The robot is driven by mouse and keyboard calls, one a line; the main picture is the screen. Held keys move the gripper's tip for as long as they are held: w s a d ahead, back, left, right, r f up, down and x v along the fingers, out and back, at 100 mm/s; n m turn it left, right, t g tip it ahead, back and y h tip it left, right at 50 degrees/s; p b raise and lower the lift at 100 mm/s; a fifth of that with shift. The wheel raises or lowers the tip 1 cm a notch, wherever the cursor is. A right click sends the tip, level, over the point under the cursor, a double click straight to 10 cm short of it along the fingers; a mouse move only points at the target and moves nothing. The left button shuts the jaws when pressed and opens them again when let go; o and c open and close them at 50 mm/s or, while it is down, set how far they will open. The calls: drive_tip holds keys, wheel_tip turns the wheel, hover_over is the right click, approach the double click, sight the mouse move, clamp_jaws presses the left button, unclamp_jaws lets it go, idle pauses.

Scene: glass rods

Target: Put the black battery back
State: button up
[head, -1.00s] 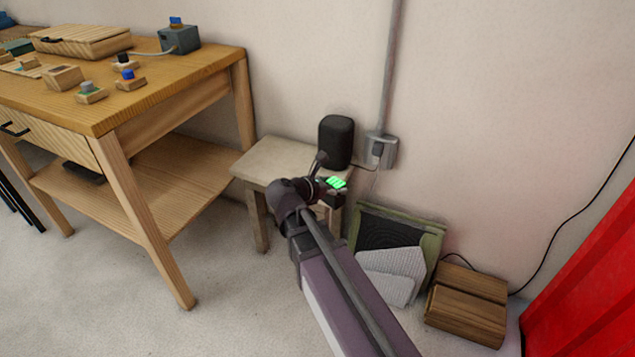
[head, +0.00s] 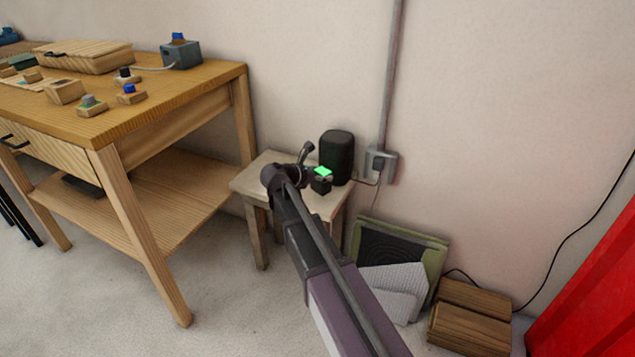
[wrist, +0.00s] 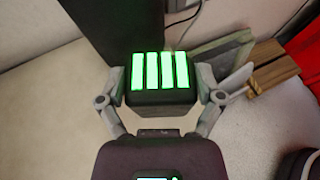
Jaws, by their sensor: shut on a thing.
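The black battery (head: 321,186) is a dark block with a bright green lit top. In the wrist view the battery (wrist: 160,97) shows several glowing green bars and sits between both fingers. My gripper (head: 318,176) is shut on it; the gripper also shows in the wrist view (wrist: 160,90). In the head view the battery appears over the right part of the small pale stool (head: 268,172), in front of the dark speaker (head: 338,155). I cannot tell the exact gap between battery and stool top.
The wooden workbench (head: 170,100) at left carries a grey box with a blue top (head: 181,53) and several small wooden blocks with coloured tops. Leaning panels (head: 400,250), brown wooden blocks (head: 470,318) and a red object (head: 590,290) stand at right. A wall socket (head: 382,165) is beside the speaker.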

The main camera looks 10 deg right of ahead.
drive_tip(key=shift+w, duration=0.8)
drive_tip(key=shift+f, duration=0.15)
drive_tip(key=shift+f+b, duration=1.7)
drive_tip(key=shift+b, duration=0.1)
drive_tip(key=shift+f, duration=0.15)
drive_tip(key=o, duration=1.1)
drive_tip(key=shift+c, duration=0.2)
drive_tip(key=shift+r, duration=0.25)
drive_tip(key=p+v, duration=0.4)
drive_tip(key=v, duration=0.8)
drive_tip(key=shift+p, duration=0.35)
